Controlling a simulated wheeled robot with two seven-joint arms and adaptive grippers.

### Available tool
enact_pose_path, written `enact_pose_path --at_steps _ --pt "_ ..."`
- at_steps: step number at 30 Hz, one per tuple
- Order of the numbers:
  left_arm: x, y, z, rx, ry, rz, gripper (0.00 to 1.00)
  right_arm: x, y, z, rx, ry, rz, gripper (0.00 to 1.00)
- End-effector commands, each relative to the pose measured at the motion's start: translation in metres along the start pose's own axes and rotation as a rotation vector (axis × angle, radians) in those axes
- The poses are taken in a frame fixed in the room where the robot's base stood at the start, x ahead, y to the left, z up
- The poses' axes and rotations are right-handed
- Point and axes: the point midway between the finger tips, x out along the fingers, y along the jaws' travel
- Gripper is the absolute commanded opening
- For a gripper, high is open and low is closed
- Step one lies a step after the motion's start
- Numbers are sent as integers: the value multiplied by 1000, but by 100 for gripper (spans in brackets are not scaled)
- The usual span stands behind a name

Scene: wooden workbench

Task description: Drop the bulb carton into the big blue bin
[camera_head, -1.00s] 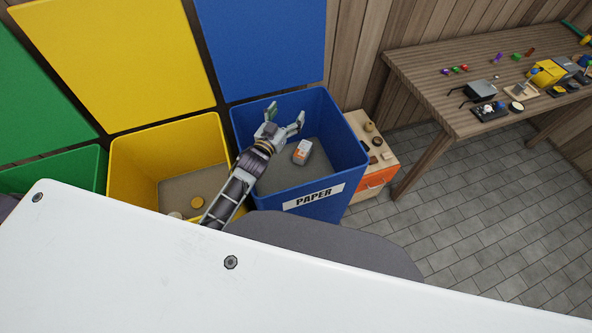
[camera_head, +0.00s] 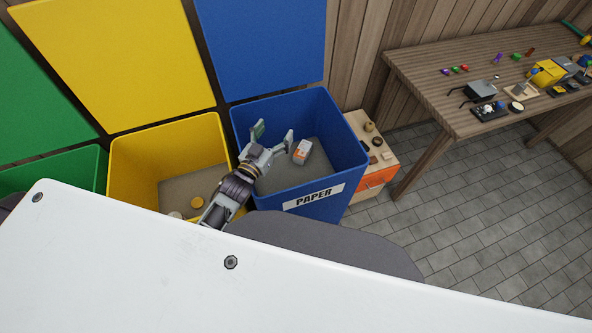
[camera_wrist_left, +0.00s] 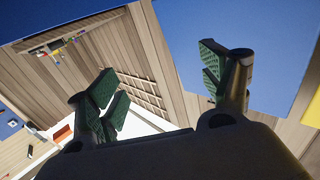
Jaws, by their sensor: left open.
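The big blue bin (camera_head: 356,150) with a "PAPER" label stands open in the head view, its blue lid raised behind it. The bulb carton (camera_head: 301,152), a small white and orange box, lies inside it on the grey bottom. My left gripper (camera_head: 274,132) is open and empty over the left part of the bin, apart from the carton. Its spread green-padded fingers also show in the left wrist view (camera_wrist_left: 172,80), with nothing between them. My right gripper is not in view.
A yellow bin (camera_head: 167,139) with round items inside is to the left, then a green bin (camera_head: 84,170). A small drawer cabinet (camera_head: 375,180) stands right of the blue bin. A wooden workbench (camera_head: 425,75) carries several small objects. A white surface (camera_head: 130,270) fills the foreground.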

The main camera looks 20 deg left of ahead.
Motion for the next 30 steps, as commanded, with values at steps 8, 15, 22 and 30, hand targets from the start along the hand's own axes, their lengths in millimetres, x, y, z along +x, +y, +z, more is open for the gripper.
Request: enact_pose_path --at_steps 8,15,22,30 --pt "-13 0 0 -1 -1 0 80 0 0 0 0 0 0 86" --pt "-14 0 0 -1 -1 0 80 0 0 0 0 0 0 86" --pt "-14 0 0 0 -1 0 80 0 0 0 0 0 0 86" --pt "-14 0 0 0 -1 0 80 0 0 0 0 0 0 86"
